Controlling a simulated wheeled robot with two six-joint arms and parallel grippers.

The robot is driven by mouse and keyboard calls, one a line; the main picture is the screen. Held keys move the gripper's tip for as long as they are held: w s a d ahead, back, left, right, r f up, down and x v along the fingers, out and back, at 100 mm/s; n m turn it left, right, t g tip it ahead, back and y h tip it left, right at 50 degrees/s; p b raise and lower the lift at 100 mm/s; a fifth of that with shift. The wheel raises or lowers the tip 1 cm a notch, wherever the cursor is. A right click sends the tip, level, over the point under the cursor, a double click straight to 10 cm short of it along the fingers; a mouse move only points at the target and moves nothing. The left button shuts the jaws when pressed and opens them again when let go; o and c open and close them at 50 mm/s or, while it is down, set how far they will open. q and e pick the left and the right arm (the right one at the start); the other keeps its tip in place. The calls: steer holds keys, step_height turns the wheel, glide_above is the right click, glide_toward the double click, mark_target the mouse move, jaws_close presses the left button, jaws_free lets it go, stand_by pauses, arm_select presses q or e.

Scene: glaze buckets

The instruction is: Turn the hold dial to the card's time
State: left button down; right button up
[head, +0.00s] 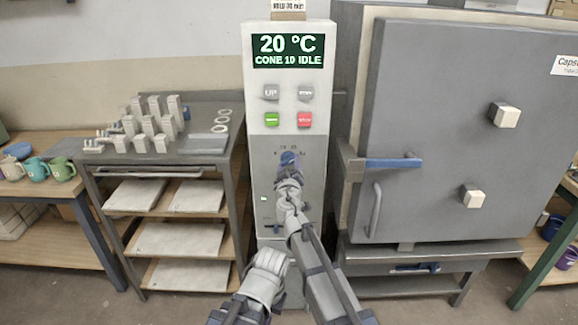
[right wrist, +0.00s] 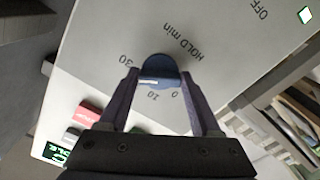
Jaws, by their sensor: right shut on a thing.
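The blue hold dial (head: 288,157) sits on the grey lower face of the white control post. In the right wrist view the dial (right wrist: 168,68) is between the fingers of my right gripper (right wrist: 160,82), which is shut on it. Its white pointer line lies toward the left, between the printed 10 and 30. "HOLD min" is printed beside it. In the head view my right gripper (head: 288,168) covers part of the dial's lower side. The card (head: 289,5) on top of the post reads "HOLD 30 min", cut by the frame edge.
The display (head: 288,51) reads 20 °C, CONE 10 IDLE, above several buttons, including green (head: 272,119) and red (head: 304,119). A grey kiln (head: 460,190) stands close at right. A rack (head: 163,180) with shelves and small posts stands at left.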

steer(key=shift+m, duration=1)
steer(key=o, duration=1.4)
steer(key=shift+s, duration=0.15)
arm_select(q)
steer(key=shift+s+a, duration=0.65)
steer(key=shift+s, duration=0.2)
arm_select(e)
steer(key=s, duration=0.7)
steer(key=shift+s, duration=0.3)
steer(key=shift+f, duration=0.1)
